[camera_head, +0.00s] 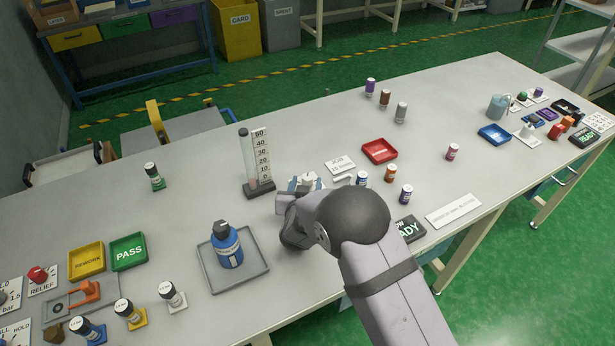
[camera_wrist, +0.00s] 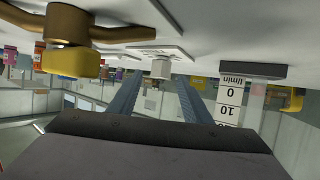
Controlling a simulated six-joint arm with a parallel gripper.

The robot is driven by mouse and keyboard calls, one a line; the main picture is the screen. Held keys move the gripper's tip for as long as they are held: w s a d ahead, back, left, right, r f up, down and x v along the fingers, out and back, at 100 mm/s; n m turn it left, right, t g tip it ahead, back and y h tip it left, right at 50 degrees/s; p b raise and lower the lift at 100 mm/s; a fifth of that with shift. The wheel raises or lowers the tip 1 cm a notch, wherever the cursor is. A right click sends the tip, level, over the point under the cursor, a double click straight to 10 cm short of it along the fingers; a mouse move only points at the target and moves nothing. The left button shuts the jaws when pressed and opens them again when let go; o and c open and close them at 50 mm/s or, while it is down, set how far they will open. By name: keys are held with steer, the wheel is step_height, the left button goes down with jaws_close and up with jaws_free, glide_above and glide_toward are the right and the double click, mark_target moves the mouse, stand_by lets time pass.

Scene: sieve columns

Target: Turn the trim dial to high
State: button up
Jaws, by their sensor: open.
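The trim dial (camera_wrist: 161,68) looks like a small white knob on a white plate (camera_wrist: 150,50), seen upside down in the wrist view. In the head view a white knob (camera_head: 309,180) shows just beyond my gripper, partly covered by it. My gripper (camera_wrist: 158,82) is open and empty, with its two fingers pointing toward the knob, one on each side of it in the picture. I cannot tell whether the fingers reach it. In the head view my arm hides most of the fingers. The dial's marks are not readable.
A flow tube with a number scale (camera_head: 260,160) stands close left of my gripper. A blue bottle (camera_head: 226,245) stands on a grey tray (camera_head: 262,268). A brass fitting with a yellow part (camera_wrist: 72,62) is near in the wrist view. Small vials and a red tray (camera_head: 379,151) lie to the right.

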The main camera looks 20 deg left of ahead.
mark_target(307, 179)
steer(key=shift+p+x, duration=0.3)
steer(key=shift+x, duration=2)
steer(key=shift+d, duration=0.1)
steer(key=c, duration=1.1)
